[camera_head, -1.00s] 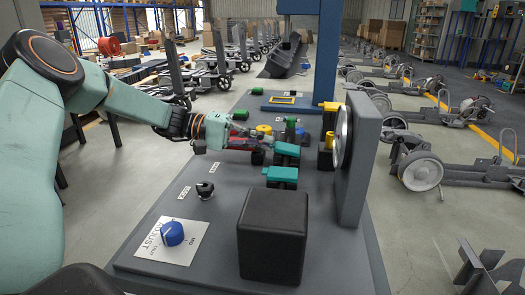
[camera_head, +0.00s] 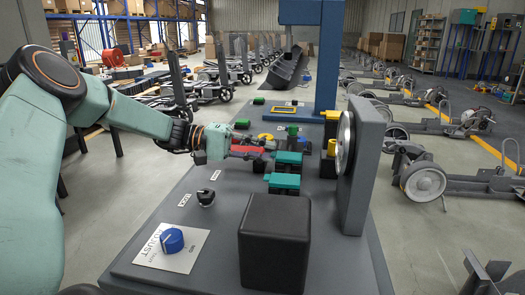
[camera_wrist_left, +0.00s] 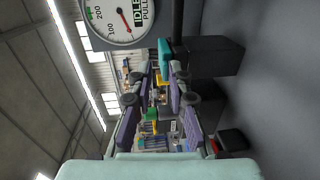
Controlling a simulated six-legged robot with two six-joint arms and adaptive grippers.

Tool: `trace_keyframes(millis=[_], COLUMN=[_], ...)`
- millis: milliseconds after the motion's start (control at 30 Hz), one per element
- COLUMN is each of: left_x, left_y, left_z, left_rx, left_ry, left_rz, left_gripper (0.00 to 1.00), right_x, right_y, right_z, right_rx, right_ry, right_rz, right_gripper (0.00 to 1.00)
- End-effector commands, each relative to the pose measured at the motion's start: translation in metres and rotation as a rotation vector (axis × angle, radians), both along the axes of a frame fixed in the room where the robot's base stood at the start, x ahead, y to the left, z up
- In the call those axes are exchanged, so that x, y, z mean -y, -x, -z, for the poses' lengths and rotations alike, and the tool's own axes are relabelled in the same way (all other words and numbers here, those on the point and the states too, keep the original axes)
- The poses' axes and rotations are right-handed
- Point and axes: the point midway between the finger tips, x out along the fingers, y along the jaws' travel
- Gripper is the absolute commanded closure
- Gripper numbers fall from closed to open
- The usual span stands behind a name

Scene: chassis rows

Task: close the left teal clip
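Two teal clips sit on the grey bench, each on a dark block: a farther one (camera_head: 288,158) and a nearer one (camera_head: 284,182). A teal part (camera_wrist_left: 165,52) also shows in the left wrist view, by the right fingertip. My left gripper (camera_head: 270,150) reaches in from the left, its fingertips just left of the farther clip; contact cannot be made out. In the left wrist view its two fingers (camera_wrist_left: 158,72) stand apart with nothing clearly between them. Whether either clip is open or shut is too small to tell. My right gripper is not in view.
A dial gauge (camera_wrist_left: 118,18) shows in the wrist view. A grey upright panel (camera_head: 368,165) stands right of the clips. A large black block (camera_head: 274,243), a blue knob (camera_head: 172,240) and a black knob (camera_head: 206,197) are on the near bench. A red part (camera_head: 250,150) lies behind the fingers.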

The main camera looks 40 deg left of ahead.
Motion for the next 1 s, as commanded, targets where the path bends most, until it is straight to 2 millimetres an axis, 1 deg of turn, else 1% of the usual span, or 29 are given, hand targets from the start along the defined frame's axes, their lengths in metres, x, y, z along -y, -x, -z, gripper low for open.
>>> trace_keyframes(millis=[33, 100, 367, 467, 567, 800, 1000], left_x=[0.0, 0.0, -0.001, -0.007, -0.021, -0.065, -0.094], left_y=[0.0, 0.0, 0.0, 0.002, 0.008, 0.029, 0.043], left_z=[0.0, 0.0, 0.0, -0.002, -0.004, -0.009, -0.013], left_rx=[0.0, 0.0, 0.001, 0.002, 0.006, 0.005, 0.001], left_ry=[0.0, 0.0, -0.001, 0.001, 0.001, 0.001, -0.001], left_rz=[-0.001, -0.001, -0.003, -0.004, -0.007, -0.007, -0.005], left_gripper=[0.75, 0.72, 0.72, 0.72, 0.72, 0.72, 0.72], right_x=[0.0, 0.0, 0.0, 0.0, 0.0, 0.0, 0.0], right_y=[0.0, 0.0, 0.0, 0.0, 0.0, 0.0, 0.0], right_z=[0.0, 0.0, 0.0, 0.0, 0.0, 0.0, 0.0], right_rx=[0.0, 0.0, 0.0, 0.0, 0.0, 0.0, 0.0], right_ry=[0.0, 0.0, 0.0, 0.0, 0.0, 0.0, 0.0], right_rz=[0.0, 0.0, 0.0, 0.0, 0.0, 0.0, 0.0], right_gripper=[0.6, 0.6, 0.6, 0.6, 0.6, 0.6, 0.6])
